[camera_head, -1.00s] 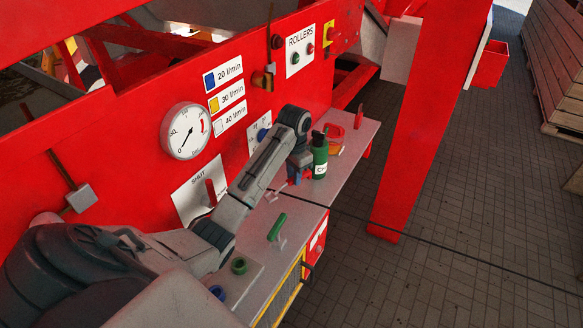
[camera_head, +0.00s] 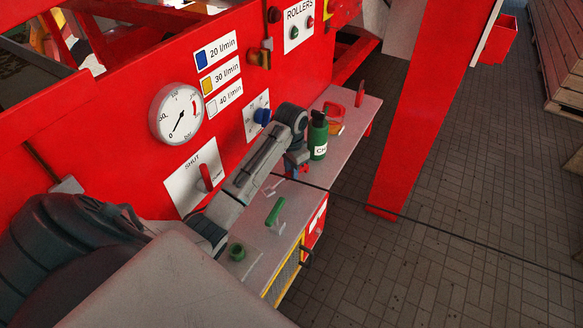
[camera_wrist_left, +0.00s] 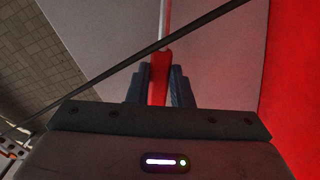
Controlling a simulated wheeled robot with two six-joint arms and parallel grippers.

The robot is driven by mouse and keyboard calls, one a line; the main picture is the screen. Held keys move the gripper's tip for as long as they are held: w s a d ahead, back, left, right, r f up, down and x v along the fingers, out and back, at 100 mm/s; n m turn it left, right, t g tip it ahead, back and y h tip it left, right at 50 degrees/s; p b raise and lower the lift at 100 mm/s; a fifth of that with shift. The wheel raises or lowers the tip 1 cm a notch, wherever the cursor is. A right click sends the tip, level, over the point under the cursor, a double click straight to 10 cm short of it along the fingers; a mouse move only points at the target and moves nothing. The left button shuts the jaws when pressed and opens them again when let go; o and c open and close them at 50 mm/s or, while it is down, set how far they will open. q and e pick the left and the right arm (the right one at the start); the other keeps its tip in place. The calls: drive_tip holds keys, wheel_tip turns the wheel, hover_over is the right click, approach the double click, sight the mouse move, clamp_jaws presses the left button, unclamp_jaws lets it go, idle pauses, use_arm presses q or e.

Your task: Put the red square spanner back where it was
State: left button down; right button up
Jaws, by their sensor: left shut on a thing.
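My left gripper (camera_head: 298,172) is low over the grey shelf, just nearer than the green bottle. In the left wrist view its fingers (camera_wrist_left: 160,85) are shut on the red handle of the red spanner (camera_wrist_left: 158,72). A thin pale shaft runs from the handle toward the shelf; its far end is out of that view. In the head view the fingers and handle are small and partly covered by my arm. A green-handled spanner (camera_head: 275,210) stands on the shelf nearer me, and a green ring (camera_head: 237,252) lies before it. My right gripper is out of view.
The green bottle (camera_head: 317,137) and a red-orange container (camera_head: 334,118) stand beyond my gripper on the shelf (camera_head: 352,128). A red panel with a gauge (camera_head: 177,113) rises on the left. A black cable (camera_head: 400,212) crosses the scene. A red post (camera_head: 422,110) stands right.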

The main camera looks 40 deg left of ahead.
use_arm(q)
drive_tip(key=shift+f, duration=0.6)
drive_tip(key=c, duration=1.2)
unclamp_jaws()
